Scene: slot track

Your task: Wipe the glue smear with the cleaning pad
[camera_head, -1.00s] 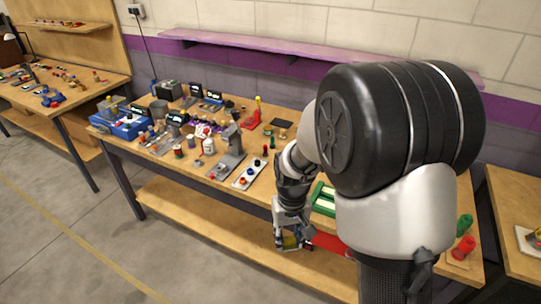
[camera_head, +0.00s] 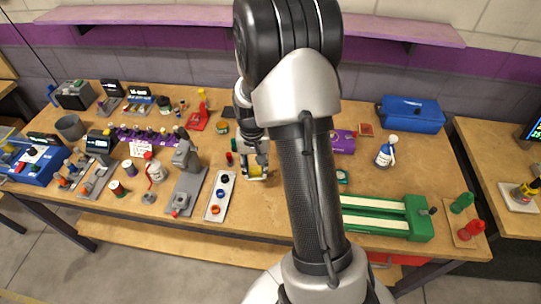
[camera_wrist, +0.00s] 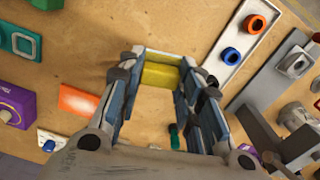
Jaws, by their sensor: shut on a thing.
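My gripper (camera_head: 256,172) is shut on a yellow block-like thing, likely the cleaning pad (camera_wrist: 160,75), which spans between the fingertips in the wrist view. The pad (camera_head: 255,170) also shows small in the head view, over the middle of the bench beside the white ring strip. I cannot tell whether it touches the wood. An orange plate (camera_wrist: 77,100) with a paler middle lies left of my gripper in the wrist view; my arm seems to hide it in the head view. I cannot make out the glue smear for certain.
The white strip with blue and orange rings (camera_head: 220,197) and a grey press (camera_head: 186,165) stand left of my gripper. A purple box (camera_head: 342,142), a spray bottle (camera_head: 386,152) and a green fixture (camera_head: 390,217) are on the right. Bare wood lies around the gripper.

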